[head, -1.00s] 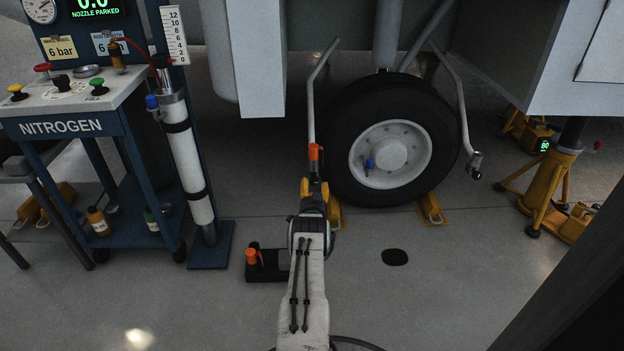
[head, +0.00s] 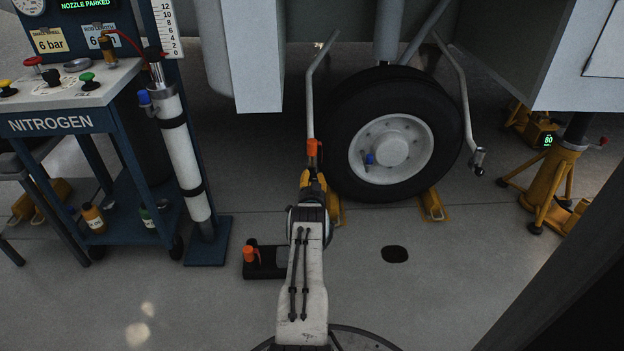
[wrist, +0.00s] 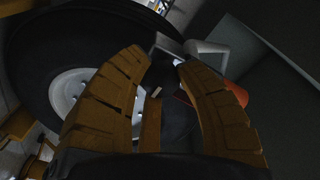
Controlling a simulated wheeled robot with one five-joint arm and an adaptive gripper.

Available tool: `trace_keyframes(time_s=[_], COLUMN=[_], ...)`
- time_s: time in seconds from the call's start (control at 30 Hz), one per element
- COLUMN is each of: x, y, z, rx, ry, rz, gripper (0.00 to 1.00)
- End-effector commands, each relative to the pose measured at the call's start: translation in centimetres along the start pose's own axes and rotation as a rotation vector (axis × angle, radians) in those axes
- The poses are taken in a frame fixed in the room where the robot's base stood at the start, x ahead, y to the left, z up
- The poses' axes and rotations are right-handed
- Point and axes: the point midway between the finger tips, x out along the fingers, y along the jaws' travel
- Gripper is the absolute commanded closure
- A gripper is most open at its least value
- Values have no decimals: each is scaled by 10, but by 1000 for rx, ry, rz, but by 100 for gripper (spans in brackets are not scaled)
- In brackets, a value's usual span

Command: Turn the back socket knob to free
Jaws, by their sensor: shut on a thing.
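An orange knob (head: 314,148) sits at the lower end of the left grey tube, beside the big tyre (head: 340,130). My gripper (head: 314,176) is right below and against it in the head view. In the wrist view my gripper (wrist: 163,72) has its two yellow fingers close together around a dark part. An orange piece (wrist: 236,92) shows beside the right finger, and a grey bracket (wrist: 207,48) lies just beyond the fingertips. The fingers hide most of what they hold, and I cannot read the knob's setting.
A nitrogen trolley (head: 62,122) with a white cylinder stands left. A black box (head: 262,266) with an orange knob lies on the floor. Yellow chocks (head: 434,206) sit at the tyre, a yellow jack (head: 548,195) at right. Open floor lies in front.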

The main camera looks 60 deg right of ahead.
Motion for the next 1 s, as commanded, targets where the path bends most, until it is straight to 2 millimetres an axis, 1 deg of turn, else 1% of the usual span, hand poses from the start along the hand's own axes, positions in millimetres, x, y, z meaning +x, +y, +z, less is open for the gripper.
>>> trace_keyframes(time_s=[0.03,0.27,0.47,0.67,0.87,1.0], x=[0,0,0,0,0,0], y=[0,0,0,1,1,1], z=[0,0,0,0,0,0], rx=[0,0,-5,-59,-192,-313], ry=[0,0,0,3,11,19], rz=[1,1,1,-2,-8,-13], gripper=[79,100,100,100,100,100])
